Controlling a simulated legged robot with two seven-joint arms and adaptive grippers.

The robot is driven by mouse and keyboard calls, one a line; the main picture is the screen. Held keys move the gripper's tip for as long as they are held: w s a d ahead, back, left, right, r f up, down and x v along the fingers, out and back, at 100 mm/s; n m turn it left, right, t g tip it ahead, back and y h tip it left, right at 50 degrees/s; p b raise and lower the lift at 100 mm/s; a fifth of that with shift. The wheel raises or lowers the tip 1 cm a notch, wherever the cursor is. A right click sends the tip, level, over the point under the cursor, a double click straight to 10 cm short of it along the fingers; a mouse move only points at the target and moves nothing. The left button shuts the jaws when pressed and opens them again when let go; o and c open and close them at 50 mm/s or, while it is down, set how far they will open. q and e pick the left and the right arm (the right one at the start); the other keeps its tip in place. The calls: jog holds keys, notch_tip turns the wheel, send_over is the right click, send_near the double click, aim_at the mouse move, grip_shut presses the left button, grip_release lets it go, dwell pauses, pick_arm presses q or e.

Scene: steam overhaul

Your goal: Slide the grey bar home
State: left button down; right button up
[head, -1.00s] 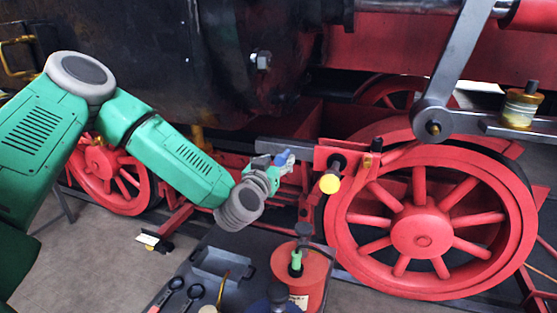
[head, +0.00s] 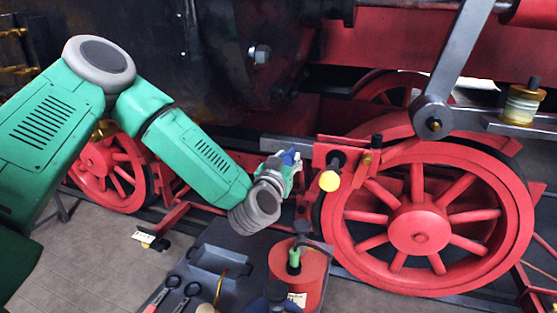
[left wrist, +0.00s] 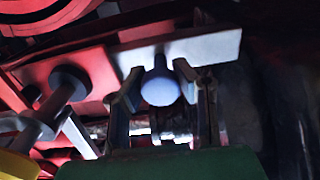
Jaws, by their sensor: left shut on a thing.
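The grey bar (head: 284,142) lies level and its right end runs into the red bracket (head: 325,152) above the big wheel. A length of the bar still shows to the left of the bracket. A blue round knob (left wrist: 160,88) sticks out from the bar. My left gripper (head: 291,160) is at the bar, just left of the bracket, shut on the knob. In the left wrist view the fingers stand on both sides of the knob, with the bar (left wrist: 205,47) behind them. The bar's end inside the bracket is hidden. My right gripper is not in view.
A black pin with a yellow end (head: 330,179) juts from the bracket close right of my gripper. The red spoked wheel (head: 418,230) stands to the right. Below are a grey tray (head: 222,262) with tools and a red can (head: 313,275).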

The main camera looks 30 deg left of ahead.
pick_arm(q)
jog(key=shift+w+d+r, duration=0.1)
jog(key=shift+d+r, duration=0.1)
jog(key=shift+d, duration=0.6)
jog(key=c, duration=1.4)
grip_release()
jog(key=shift+d, duration=0.1)
jog(key=shift+c, duration=0.2)
jog(key=shift+o, duration=1.2)
jog(key=shift+r, duration=0.15)
jog(key=shift+s+d+r, duration=0.1)
jog(key=shift+s+d, duration=0.05)
jog(key=shift+s, duration=0.1)
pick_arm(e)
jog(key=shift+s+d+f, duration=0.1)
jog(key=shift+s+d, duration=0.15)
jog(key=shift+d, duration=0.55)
pick_arm(q)
jog(key=shift+f, duration=0.2)
jog(key=v, duration=1.2)
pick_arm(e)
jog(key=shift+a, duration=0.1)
